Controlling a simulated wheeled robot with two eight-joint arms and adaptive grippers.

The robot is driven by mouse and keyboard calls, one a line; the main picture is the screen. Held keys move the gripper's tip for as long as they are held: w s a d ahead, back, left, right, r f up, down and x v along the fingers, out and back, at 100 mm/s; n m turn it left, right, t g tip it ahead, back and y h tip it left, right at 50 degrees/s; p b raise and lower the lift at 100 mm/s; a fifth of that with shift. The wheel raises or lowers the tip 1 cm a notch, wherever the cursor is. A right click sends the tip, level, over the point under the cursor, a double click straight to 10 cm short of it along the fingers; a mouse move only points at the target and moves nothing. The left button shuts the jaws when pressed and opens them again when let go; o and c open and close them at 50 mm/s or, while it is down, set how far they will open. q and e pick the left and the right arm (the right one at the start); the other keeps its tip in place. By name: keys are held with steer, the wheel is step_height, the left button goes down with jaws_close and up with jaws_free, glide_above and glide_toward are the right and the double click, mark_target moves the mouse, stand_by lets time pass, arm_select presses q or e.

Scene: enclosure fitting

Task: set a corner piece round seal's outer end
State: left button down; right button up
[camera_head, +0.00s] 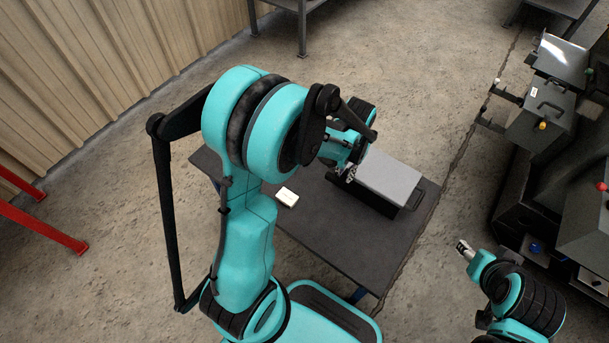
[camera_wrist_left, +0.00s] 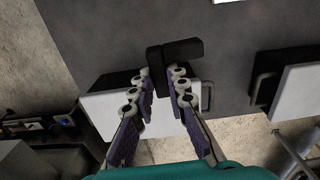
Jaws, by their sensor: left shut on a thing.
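My left gripper (camera_wrist_left: 168,88) is shut on a black L-shaped corner piece (camera_wrist_left: 182,50), which shows between its fingertips in the left wrist view. One leg of the piece points right, across the front of the fingers. In the head view the left gripper (camera_head: 347,174) is at the left end of a grey-topped box (camera_head: 388,178), partly hidden by my arm; the corner piece cannot be made out there. I cannot pick out the seal or its outer end in either view. My right gripper (camera_head: 463,248) is off the table at the lower right, too small to tell its state.
The box stands on a dark table (camera_head: 325,235). A small white object (camera_head: 287,196) lies on the table left of the box. Dark machinery (camera_head: 560,150) stands at the right. The table's front part is clear.

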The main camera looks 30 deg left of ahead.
arm_select(q)
steer(key=b, duration=0.3)
glide_above(318, 183)
step_height(318, 183, down, 10)
steer(key=shift+m, duration=0.3)
step_height(318, 183, down, 6)
steer(key=shift+w+b, duration=0.1)
steer(key=shift+b, duration=1.05)
step_height(318, 183, down, 4)
steer(key=shift+r+b, duration=0.1)
steer(key=shift+b, duration=0.75)
steer(key=shift+d+r, duration=0.1)
steer(key=c, duration=1.5)
jaws_free()
